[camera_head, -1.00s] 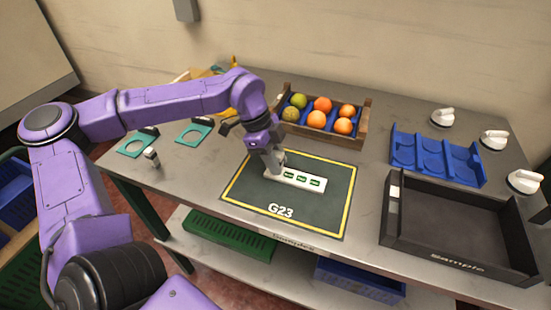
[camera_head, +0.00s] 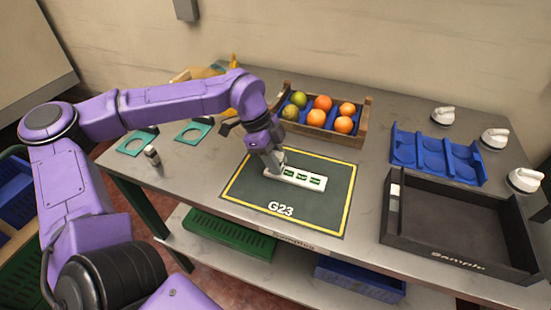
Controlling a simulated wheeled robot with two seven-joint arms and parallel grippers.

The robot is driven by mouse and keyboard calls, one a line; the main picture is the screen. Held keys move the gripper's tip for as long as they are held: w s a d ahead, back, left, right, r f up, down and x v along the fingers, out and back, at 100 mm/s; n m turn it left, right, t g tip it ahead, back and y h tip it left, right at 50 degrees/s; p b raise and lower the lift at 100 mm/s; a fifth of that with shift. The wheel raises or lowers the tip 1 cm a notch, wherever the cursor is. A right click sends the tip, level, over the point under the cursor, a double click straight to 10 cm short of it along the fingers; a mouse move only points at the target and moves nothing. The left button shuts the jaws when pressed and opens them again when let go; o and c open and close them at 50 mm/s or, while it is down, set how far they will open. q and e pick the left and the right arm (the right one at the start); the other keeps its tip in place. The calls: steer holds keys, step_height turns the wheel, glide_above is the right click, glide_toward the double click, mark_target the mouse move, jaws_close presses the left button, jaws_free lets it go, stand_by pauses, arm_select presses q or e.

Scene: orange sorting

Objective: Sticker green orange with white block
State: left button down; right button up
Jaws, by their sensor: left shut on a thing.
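A white block (camera_head: 301,180) with several green stickers lies on the dark green mat (camera_head: 255,198) marked G23. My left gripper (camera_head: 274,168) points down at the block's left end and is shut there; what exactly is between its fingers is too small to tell. Two green oranges, the upper one (camera_head: 298,99) and the lower one (camera_head: 290,112), sit at the left end of the wooden crate (camera_head: 366,122), beside several orange ones (camera_head: 322,103). My right gripper is not in view.
A blue tray (camera_head: 436,158) with round hollows and a black Sample box (camera_head: 462,259) stand on the right. White knobbed things (camera_head: 494,139) line the right edge. Teal ring plates (camera_head: 194,131) and a small cylinder (camera_head: 152,155) are on the left.

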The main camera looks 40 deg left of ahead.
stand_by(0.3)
arm_select(q)
step_height(320, 180, up, 7)
steer(key=p, duration=0.6)
